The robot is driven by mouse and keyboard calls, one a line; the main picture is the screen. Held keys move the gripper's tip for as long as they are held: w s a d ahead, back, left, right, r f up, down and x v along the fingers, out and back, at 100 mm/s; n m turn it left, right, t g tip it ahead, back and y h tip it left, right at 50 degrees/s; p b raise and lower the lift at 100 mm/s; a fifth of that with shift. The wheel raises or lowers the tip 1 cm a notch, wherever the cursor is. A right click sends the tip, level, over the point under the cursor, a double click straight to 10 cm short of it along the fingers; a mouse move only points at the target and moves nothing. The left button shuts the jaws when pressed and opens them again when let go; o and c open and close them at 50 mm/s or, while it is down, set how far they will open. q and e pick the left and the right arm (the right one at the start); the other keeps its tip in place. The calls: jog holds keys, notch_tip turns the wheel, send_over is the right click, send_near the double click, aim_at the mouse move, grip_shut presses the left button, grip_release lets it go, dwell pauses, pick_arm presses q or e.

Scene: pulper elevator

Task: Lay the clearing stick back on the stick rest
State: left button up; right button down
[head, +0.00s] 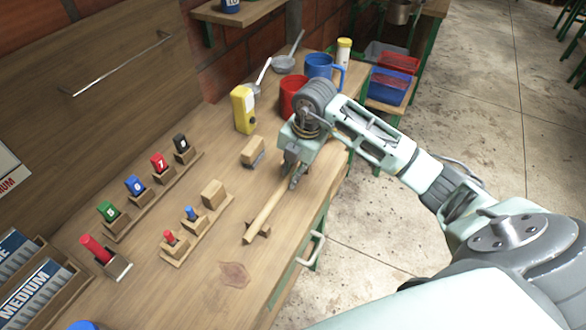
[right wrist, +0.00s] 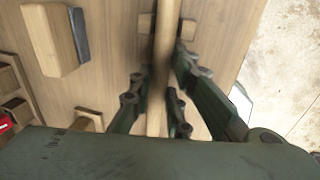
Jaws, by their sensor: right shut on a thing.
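The clearing stick (head: 264,215) is a long pale wooden rod lying along the right side of the bench. My right gripper (head: 293,180) is shut on it near its far part, with the fingers on either side. In the right wrist view the stick (right wrist: 162,60) runs upright between the fingertips (right wrist: 157,92). A small wooden stick rest block (head: 263,229) sits by the near end of the stick. A wooden crosspiece (right wrist: 189,28) shows behind the stick in the right wrist view. I cannot tell whether the stick touches either support. My left gripper is not in view.
A wooden block with a grey face (head: 252,153) lies left of my right gripper. Racks of coloured numbered pegs (head: 152,195) stand farther left. A red mug (head: 292,92), a blue mug (head: 320,68) and a yellow device (head: 243,108) stand behind. Bare bench lies near the stain (head: 234,274).

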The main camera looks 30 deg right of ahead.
jog(key=c, duration=1.6)
grip_release()
jog(key=v, duration=1.2)
